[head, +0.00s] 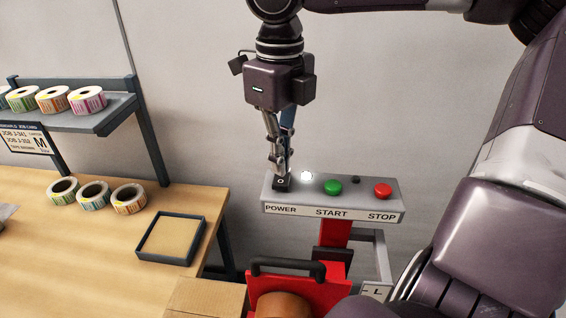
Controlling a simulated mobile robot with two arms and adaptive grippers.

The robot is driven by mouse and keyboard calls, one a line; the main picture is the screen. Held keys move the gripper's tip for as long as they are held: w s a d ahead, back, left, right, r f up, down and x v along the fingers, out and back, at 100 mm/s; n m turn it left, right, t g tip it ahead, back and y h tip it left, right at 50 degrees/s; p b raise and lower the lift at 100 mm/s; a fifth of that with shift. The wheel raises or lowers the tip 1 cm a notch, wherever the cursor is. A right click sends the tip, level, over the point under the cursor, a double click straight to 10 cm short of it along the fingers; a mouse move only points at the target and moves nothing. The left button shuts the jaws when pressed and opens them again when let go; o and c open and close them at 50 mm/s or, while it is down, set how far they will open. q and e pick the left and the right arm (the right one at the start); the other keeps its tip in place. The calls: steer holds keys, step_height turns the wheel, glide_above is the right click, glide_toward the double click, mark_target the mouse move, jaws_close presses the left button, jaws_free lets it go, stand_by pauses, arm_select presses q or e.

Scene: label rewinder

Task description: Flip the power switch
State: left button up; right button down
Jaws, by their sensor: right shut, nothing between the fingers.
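The grey control box (317,193) stands right of the bench, with the labels POWER, START and STOP on its front. The power switch (282,184) is a small dark part at the left end, above POWER. A white lamp (307,175) glows beside it. A green button (333,187) and a red button (383,190) sit to the right. My right gripper (280,171) points down, shut and empty, with its fingertips at the power switch. The fingertips partly hide the switch, so its position and whether they touch it cannot be told. My left gripper is not in view.
A wooden bench (90,255) on the left holds several label rolls and a shallow dark-rimmed tray (170,238). A shelf (90,115) above carries more rolls. A red machine part with a black handle (300,268) stands below the box. Wall space behind is clear.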

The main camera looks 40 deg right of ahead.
mark_target(281, 182)
stand_by(0.6)
steer(key=shift+f+b, duration=1.3)
steer(key=shift+f, duration=0.1)
stand_by(0.5)
steer(key=shift+s, duration=0.1)
steer(key=shift+w+r+p, duration=0.2)
steer(key=shift+r+p, duration=0.65)
steer(key=shift+r, duration=0.25)
step_height(281, 182, up, 2)
steer(key=shift+s+r+p, duration=0.1)
steer(key=shift+p, duration=0.6)
steer(key=shift+r+p, duration=0.95)
steer(key=shift+r, duration=0.4)
